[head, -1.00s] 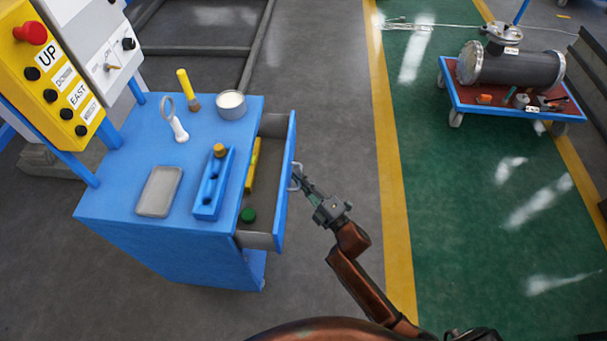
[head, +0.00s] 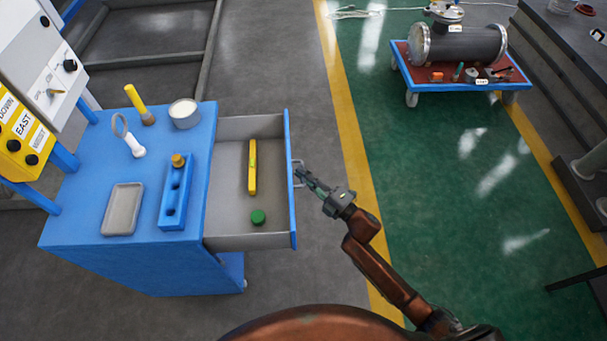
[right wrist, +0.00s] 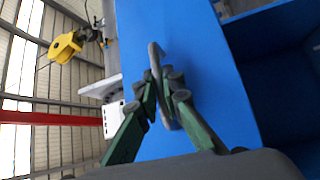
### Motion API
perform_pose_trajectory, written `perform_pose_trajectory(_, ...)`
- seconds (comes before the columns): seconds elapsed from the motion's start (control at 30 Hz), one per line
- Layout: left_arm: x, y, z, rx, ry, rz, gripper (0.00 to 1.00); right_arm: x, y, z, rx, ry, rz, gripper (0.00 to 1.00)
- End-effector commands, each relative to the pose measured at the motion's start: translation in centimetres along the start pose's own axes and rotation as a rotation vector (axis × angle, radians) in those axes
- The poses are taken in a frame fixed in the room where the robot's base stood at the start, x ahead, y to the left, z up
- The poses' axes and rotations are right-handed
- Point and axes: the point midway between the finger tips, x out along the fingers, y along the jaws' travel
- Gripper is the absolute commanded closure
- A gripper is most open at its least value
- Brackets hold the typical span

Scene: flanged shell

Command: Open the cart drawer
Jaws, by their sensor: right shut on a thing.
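The blue cart (head: 85,215) stands at the left in the head view. Its drawer (head: 228,190) is pulled well out to the right, showing a grey inside with a yellow level (head: 252,168) and a green round lid (head: 258,217). The grey drawer handle (head: 297,172) is on the drawer's blue front panel (head: 291,200). My right gripper (head: 303,174) is shut on the handle. In the right wrist view, the green fingers (right wrist: 162,92) close around the handle (right wrist: 155,60) against the blue panel (right wrist: 200,60). My left gripper is not in view.
On the cart top are a grey tray (head: 122,208), a blue block with holes (head: 173,205), a magnifier (head: 130,138), a brush (head: 138,103) and a round tin (head: 184,113). A control panel (head: 25,120) stands at the left. Grey floor (head: 320,270) is free right of the drawer.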

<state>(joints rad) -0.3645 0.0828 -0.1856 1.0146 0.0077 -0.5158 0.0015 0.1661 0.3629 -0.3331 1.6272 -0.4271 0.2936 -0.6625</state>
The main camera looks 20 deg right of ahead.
Motion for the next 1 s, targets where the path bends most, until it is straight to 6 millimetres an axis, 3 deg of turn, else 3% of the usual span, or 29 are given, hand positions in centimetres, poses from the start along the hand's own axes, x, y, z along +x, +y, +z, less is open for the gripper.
perform_pose_trajectory(0.17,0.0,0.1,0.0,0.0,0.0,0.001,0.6,0.0,0.2,0.3,-0.002,-0.006,0.002,1.0)
perform_pose_trajectory(0.2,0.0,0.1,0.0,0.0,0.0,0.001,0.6,0.0,0.2,0.3,-0.002,-0.006,0.002,0.91)
perform_pose_trajectory(0.43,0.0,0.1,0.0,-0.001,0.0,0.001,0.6,0.0,0.1,0.2,-0.002,-0.004,0.001,0.75)
perform_pose_trajectory(0.77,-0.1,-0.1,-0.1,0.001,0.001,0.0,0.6,-0.4,0.0,0.1,-0.001,-0.004,0.0,0.75)
perform_pose_trajectory(1.0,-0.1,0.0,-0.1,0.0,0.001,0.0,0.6,-4.0,-0.1,0.2,-0.001,-0.005,-0.003,0.75)
